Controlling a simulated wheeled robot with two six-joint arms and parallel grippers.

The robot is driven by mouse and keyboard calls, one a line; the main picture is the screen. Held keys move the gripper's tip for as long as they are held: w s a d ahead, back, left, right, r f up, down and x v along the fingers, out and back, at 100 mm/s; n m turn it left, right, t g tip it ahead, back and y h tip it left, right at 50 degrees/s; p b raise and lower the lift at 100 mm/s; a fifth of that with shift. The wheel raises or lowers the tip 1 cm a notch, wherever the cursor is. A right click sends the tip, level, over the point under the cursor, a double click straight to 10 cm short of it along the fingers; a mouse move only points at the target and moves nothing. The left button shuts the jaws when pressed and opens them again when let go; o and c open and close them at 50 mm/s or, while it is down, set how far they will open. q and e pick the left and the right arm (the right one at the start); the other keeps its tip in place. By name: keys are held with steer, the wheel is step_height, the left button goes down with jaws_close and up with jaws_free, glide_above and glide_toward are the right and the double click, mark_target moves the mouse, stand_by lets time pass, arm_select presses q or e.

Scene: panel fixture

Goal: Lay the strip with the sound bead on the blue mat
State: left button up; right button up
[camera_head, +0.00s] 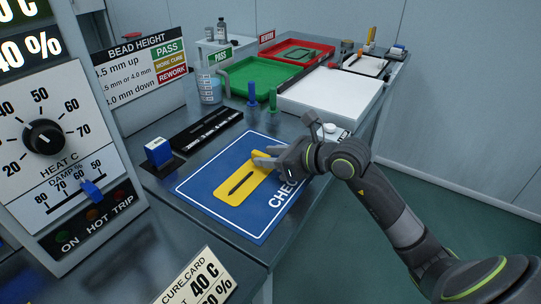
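A flat yellow strip (232,195) with a long dark line along its middle lies on or just over the blue mat (250,224), near the mat's centre. I cannot tell whether it touches the mat. My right gripper (261,158) is at the strip's far right end, its fingers close around or beside that end. Whether they grip it is too small to tell. The gripper and wrist hide part of the mat's right side and some of its white lettering. My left gripper is not in view.
A black rack (205,128) and a blue block (158,151) stand left of the mat. Behind are blue and green upright pieces, a green PASS tray (262,75), a red tray (299,50) and a white tray (330,92). A control panel (60,150) rises at left.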

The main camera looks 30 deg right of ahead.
steer(key=shift+r, duration=0.1)
steer(key=p+v, duration=0.1)
steer(key=v, duration=0.7)
steer(key=shift+s+d+p, duration=0.15)
steer(key=shift+d+p, duration=0.05)
steer(key=shift+p, duration=0.15)
steer(key=shift+s+d+r, duration=0.1)
steer(key=shift+s+r, duration=0.05)
steer(key=shift+s, duration=0.2)
steer(key=shift+s+d+r+p, duration=0.3)
steer(key=shift+s+d+p, duration=0.1)
steer(key=shift+s+p, duration=0.1)
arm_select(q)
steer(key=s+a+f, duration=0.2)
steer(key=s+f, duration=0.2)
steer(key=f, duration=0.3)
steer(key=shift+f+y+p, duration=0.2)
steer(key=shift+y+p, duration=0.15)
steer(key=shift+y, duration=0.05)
arm_select(e)
steer(key=shift+s+d+r, duration=0.25)
steer(key=shift+s, duration=0.4)
steer(key=shift+a, duration=0.1)
